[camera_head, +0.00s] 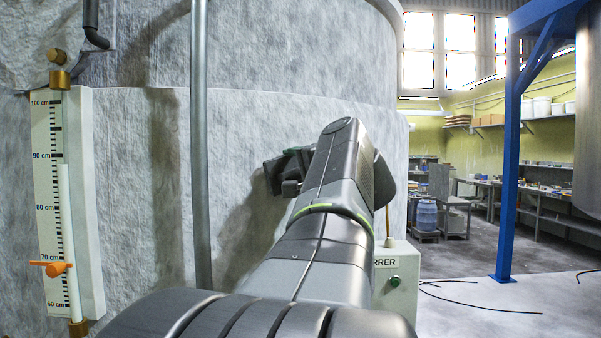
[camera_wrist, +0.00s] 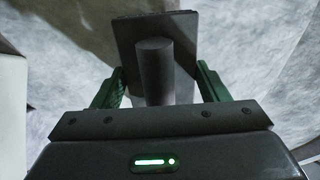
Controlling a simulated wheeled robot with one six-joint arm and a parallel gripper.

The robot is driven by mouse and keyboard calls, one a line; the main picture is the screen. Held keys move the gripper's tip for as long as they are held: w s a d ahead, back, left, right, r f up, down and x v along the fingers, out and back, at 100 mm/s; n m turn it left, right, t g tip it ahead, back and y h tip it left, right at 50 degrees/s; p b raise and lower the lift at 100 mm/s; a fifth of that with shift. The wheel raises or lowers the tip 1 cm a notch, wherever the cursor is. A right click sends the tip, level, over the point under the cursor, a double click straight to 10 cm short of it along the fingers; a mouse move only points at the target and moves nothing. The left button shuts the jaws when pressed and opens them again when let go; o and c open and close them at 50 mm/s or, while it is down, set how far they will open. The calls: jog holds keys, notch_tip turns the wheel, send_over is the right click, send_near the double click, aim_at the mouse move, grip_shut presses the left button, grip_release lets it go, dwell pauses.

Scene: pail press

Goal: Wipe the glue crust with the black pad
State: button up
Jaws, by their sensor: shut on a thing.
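My gripper (camera_wrist: 158,85) is shut on the black pad, with its green fingers on either side of the pad's round dark handle (camera_wrist: 154,68). The flat dark plate of the black pad (camera_wrist: 132,32) lies beyond the fingers, towards the pale tank wall. In the head view my gripper (camera_head: 292,172) is at the tank wall, partly hidden by my arm, and the pad (camera_head: 271,177) shows as a dark edge at its left. I cannot tell whether the pad touches the wall. A brownish patch (camera_wrist: 98,38) beside the pad may be the glue crust; I cannot be sure.
The large grey tank (camera_head: 280,60) fills the left and middle. A vertical pipe (camera_head: 199,140) and a centimetre level gauge (camera_head: 58,200) stand before it. A labelled control box (camera_head: 397,290) is right of my arm. A blue post (camera_head: 508,160) stands farther right, with open floor around it.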

jog(key=shift+w+a, duration=0.15)
jog(key=shift+w, duration=0.05)
jog(key=shift+w+d+b, duration=0.2)
jog(key=shift+w+d, duration=0.2)
jog(key=shift+d, duration=0.35)
jog(key=shift+w+d+b, duration=0.15)
jog(key=shift+w+d, duration=0.2)
jog(key=shift+d, duration=0.4)
jog(key=w+d, duration=0.2)
jog(key=d, duration=0.1)
jog(key=shift+d+r, duration=0.1)
jog(key=shift+d, duration=0.05)
jog(key=shift+s+a, duration=0.6)
jog(key=shift+a, duration=0.45)
jog(key=shift+s+a, duration=0.6)
jog(key=shift+a, duration=0.5)
jog(key=shift+s+a, duration=0.6)
jog(key=shift+a, duration=0.45)
jog(key=shift+d, duration=0.1)
